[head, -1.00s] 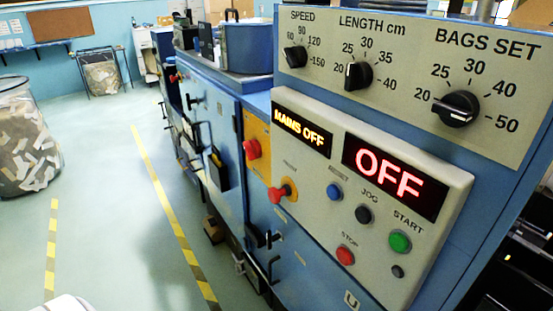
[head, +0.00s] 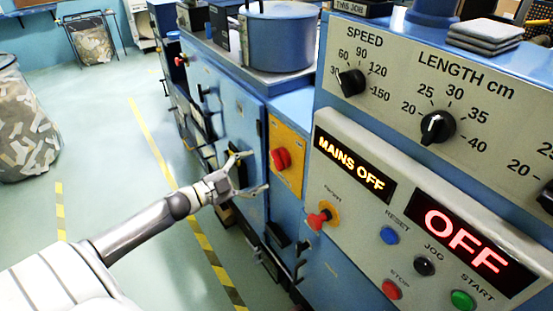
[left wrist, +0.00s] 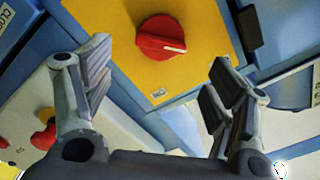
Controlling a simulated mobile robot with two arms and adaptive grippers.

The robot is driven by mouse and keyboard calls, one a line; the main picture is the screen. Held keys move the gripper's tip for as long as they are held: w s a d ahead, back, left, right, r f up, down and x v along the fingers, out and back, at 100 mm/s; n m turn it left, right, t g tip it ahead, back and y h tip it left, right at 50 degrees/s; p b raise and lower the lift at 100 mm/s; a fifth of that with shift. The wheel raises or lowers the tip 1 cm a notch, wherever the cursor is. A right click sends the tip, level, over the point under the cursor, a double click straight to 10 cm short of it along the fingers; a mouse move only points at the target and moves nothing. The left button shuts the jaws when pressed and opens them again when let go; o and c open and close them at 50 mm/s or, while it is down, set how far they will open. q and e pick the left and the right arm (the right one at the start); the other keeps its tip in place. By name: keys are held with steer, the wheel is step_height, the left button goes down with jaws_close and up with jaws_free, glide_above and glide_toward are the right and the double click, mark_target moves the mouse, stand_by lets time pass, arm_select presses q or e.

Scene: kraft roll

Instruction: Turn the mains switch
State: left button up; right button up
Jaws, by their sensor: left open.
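The mains switch is a red rotary knob (head: 281,159) on a yellow plate (head: 291,135) on the blue machine's side. It shows in the left wrist view as a red knob (left wrist: 162,37) with a pale line pointing right. My left gripper (head: 254,172) is open and empty, just left of the knob in the head view. In the left wrist view the knob lies beyond and between the two fingers (left wrist: 160,85), with no contact visible. The display (head: 350,165) reads "MAINS OFF" and a second display (head: 470,240) reads "OFF". My right gripper is out of view.
Right of the switch, the control panel (head: 335,265) carries a red mushroom button (head: 318,219), reset, jog, stop and start buttons. Dials for speed (head: 350,82) and length (head: 437,127) sit above. Open floor (head: 110,190) with striped tape lies left, beside a waste bin (head: 25,125).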

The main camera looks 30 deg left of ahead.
mark_target(276, 158)
arm_select(q)
steer(key=p+x, duration=0.1)
steer(key=x, duration=0.7)
steer(key=shift+w+a+p, duration=0.1)
steer(key=shift+p, duration=0.25)
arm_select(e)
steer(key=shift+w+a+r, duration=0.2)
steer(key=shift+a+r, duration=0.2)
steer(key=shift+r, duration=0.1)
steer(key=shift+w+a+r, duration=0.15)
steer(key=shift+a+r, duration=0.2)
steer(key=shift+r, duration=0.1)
arm_select(q)
steer(key=shift+c, duration=0.3)
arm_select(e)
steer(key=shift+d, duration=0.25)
arm_select(q)
steer(key=shift+f, duration=0.1)
steer(key=c, duration=1)
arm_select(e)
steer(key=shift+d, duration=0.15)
